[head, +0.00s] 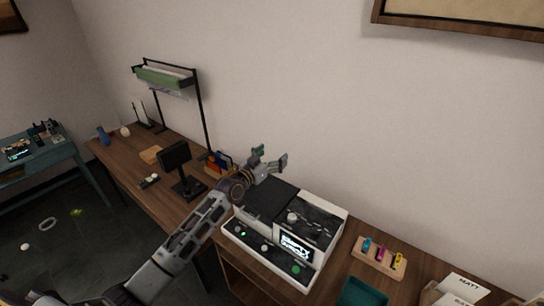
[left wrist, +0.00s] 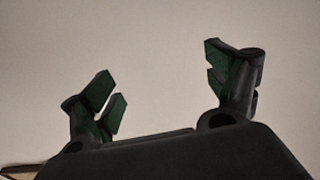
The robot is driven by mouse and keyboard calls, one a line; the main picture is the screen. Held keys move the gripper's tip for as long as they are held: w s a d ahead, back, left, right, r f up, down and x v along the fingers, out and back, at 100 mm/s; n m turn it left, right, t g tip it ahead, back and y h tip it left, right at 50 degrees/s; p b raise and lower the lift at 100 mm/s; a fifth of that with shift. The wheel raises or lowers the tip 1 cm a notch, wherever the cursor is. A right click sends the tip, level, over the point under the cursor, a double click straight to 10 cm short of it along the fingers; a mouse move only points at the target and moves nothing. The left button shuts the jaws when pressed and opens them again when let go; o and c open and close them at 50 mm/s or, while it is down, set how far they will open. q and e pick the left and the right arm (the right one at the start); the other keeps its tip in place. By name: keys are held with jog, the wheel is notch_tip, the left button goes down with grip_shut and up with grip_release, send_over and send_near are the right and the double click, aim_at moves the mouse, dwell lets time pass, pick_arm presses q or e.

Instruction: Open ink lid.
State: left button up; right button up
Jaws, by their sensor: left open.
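A white and black printer (head: 285,240) stands on the wooden table, with a dark lid on its top left and a clear-looking dark panel on its top right. I cannot tell for certain which part is the ink lid; the covers look closed. My left gripper (head: 270,160) is open and empty, raised above and behind the printer's left side, near the wall. In the left wrist view the two fingers (left wrist: 165,90) stand wide apart with only the plain wall between them. My right gripper is not in view.
A wooden holder with coloured cartridges (head: 380,258) and a teal tray (head: 362,294) sit right of the printer. A dark screen on a stand (head: 180,168) and a tall black rack (head: 170,80) stand to the left. White boxes (head: 464,288) are at the lower right.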

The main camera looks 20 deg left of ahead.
pick_arm(q)
grip_shut()
dwell(0.6)
grip_release()
dwell(0.7)
jog(key=shift+s+a, duration=0.1)
jog(key=shift+s, duration=0.05)
jog(key=v, duration=1.1)
jog(key=shift+s, duration=0.35)
dwell(0.5)
jog(key=shift+a, duration=0.1)
